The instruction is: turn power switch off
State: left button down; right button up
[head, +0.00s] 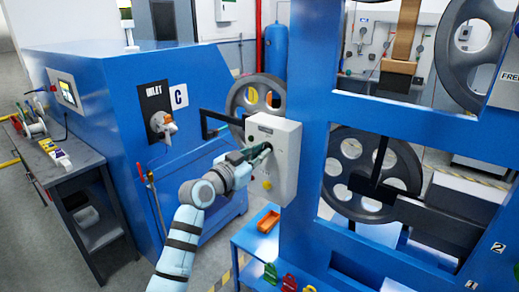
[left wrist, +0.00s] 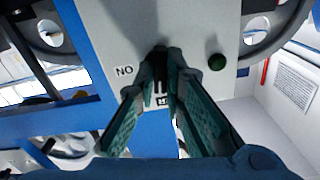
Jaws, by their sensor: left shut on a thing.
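A light grey control box (head: 278,178) is fixed to the side of the blue frame, in the middle of the head view. My left gripper (head: 266,152) reaches its front face from the left. In the left wrist view, my left gripper (left wrist: 163,75) has its fingertips shut on a dark switch knob (left wrist: 160,53) on the grey panel. The fingers hide most of the knob, so its exact angle cannot be told. A "NO" label (left wrist: 124,71) is left of the fingertips, and a green button (left wrist: 217,62) is to the right. My right gripper is not in view.
A blue machine cabinet (head: 118,115) stands left, with an inlet valve (head: 162,123) on its side. Large grey pulleys (head: 345,170) sit behind the blue frame (head: 306,130).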

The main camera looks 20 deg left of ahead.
pick_arm(q)
jog(key=shift+f+n+p, duration=0.1)
jog(key=shift+n+p, duration=0.3)
jog(key=shift+n, duration=0.7)
jog(key=c, duration=1.7)
grip_release()
jog(key=v, duration=1.2)
